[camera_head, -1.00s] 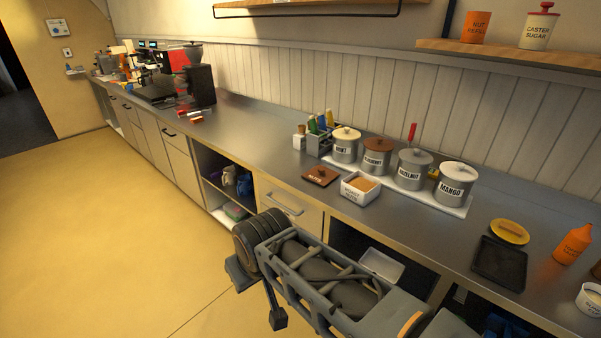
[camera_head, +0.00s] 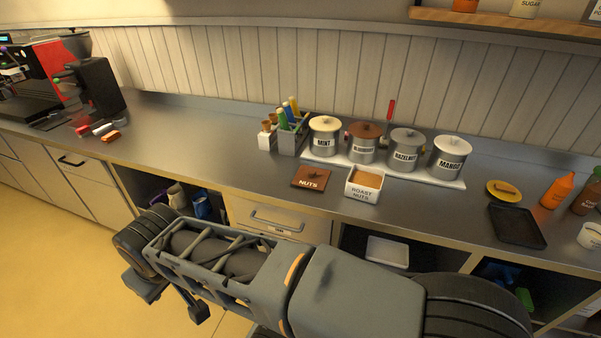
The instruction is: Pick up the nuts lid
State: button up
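The nuts lid (camera_head: 313,174) is a flat brown square with a small knob and the word NUTS on its front edge. It lies on the steel counter near the front edge. Just to its right stands the open white roast nuts well (camera_head: 364,191), with tan contents. My gripper (camera_head: 174,300) is at the lower left, in front of the cabinets and over the floor, well away from the lid. Its two dark fingers stand apart with nothing visible between them. My arm runs across the bottom of the view.
Lidded tins labelled mint, hazelnut and mango (camera_head: 450,160) stand on a white tray behind the well. A grey caddy (camera_head: 292,138) with bottles is behind the lid. A dark tray (camera_head: 517,227) and a yellow lid (camera_head: 504,190) lie at right. The counter left of the lid is clear.

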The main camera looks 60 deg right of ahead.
aim_at(311, 178)
jog(key=z, duration=0.55)
jog(key=i, duration=0.85)
jog(key=z, duration=1.35)
jog(key=i, duration=0.45)
jog(key=z, duration=0.35)
